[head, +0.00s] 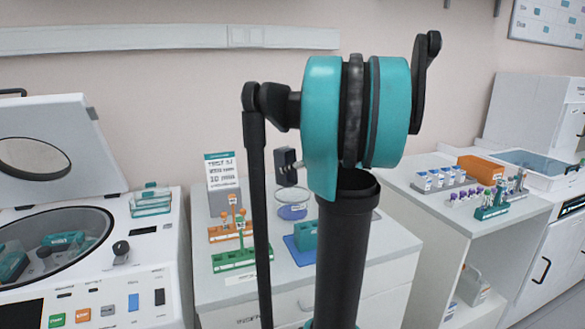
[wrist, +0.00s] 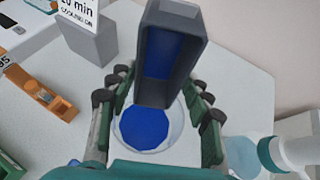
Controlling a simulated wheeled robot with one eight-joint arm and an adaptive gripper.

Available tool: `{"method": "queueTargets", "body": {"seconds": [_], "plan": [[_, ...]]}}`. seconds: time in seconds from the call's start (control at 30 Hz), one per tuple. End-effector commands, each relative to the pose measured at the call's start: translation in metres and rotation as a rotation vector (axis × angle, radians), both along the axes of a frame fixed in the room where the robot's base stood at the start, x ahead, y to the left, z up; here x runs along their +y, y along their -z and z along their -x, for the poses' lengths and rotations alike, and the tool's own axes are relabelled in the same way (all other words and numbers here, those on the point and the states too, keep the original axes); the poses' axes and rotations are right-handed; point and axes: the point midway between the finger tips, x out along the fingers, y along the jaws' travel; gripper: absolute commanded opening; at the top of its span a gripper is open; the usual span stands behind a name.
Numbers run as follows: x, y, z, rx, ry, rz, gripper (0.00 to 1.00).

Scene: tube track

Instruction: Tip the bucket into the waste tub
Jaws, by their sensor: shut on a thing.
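The bucket is a dark grey, box-shaped vessel with a blue inside. In the wrist view the bucket (wrist: 190,62) sits between the fingers of my gripper (wrist: 158,92), which is shut on it. Its blue inside faces the camera, so it looks tilted. In the head view the bucket (head: 284,160) is small and dark, held above the counter beside my arm. The waste tub (head: 292,198) is a round, clear tub with a blue bottom, below the bucket. In the wrist view the tub (wrist: 174,138) lies under the bucket, which hides its far part. I see nothing falling.
A sign (head: 222,172) stands behind an orange rack (head: 231,232) and a green rack (head: 235,259) left of the tub. A teal block (head: 305,236) sits right in front of it. An open centrifuge (head: 55,225) is at left. A shelf unit with tubes (head: 450,200) is at right.

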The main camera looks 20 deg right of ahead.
Motion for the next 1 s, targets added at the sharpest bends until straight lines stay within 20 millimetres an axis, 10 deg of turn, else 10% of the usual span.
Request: {"method": "queueTargets", "body": {"seconds": [1.0], "plan": [[0.023, -0.008, -0.056, 0.915, -0.003, 0.384, 0.22]]}}
